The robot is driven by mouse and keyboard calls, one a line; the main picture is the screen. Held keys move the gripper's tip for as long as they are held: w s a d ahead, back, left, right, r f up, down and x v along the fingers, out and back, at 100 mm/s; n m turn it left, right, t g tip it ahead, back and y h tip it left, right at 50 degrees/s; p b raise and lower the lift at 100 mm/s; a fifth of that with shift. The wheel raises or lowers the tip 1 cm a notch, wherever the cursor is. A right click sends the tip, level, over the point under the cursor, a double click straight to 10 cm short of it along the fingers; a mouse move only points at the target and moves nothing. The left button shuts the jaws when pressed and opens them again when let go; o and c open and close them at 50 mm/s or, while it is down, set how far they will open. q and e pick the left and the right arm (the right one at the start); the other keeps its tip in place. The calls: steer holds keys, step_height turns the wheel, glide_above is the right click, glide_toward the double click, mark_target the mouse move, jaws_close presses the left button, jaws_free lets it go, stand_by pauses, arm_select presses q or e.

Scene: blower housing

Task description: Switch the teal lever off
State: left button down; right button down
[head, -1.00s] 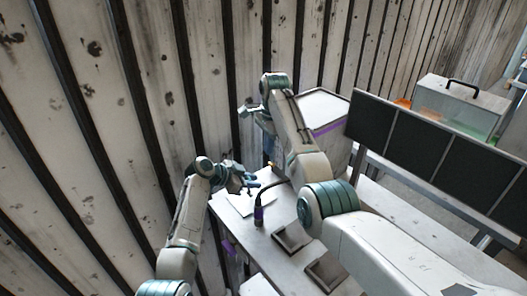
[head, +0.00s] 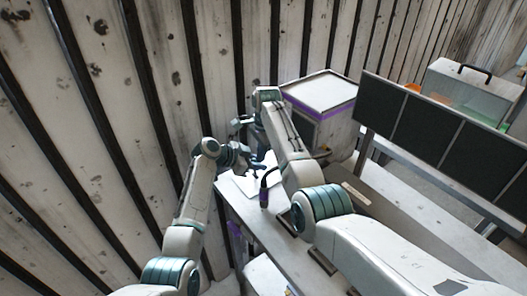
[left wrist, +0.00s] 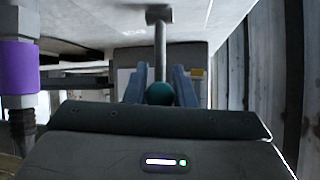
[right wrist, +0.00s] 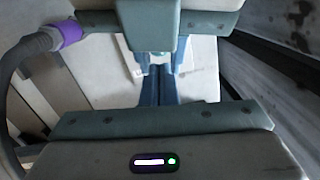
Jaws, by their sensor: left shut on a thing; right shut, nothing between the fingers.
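The teal lever shows in the left wrist view as a round teal knob (left wrist: 160,94) on a grey rod, which runs up the picture to a grey base. My left gripper (left wrist: 159,72) has its blue fingers on both sides of the rod and knob, shut on the lever. In the head view my left gripper (head: 245,157) is at the far end of the bench, and the lever cannot be made out there. My right gripper (right wrist: 159,75) is shut and empty, its blue fingers together. In the head view it is close to the left gripper, mostly hidden behind its arm.
A black gooseneck with a purple band (head: 264,198) stands on the bench close to both grippers; its purple band is near the left wrist camera (left wrist: 18,66). A white box with a purple stripe (head: 322,92) stands behind my right arm. Dark panels (head: 430,128) line the right. A plank wall is left.

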steer(key=shift+s+a, duration=0.35)
steer(key=shift+a, duration=0.35)
arm_select(q)
steer(key=shift+d, duration=0.15)
arm_select(e)
steer(key=shift+s, duration=0.1)
arm_select(q)
steer(key=c, duration=1.6)
jaws_free()
arm_select(e)
steer(key=shift+a, duration=0.1)
arm_select(q)
steer(key=o, duration=0.4)
arm_select(e)
steer(key=shift+f, duration=0.1)
arm_select(q)
steer(key=shift+a, duration=0.2)
arm_select(e)
steer(key=shift+a, duration=0.1)
arm_select(q)
steer(key=shift+a, duration=0.1)
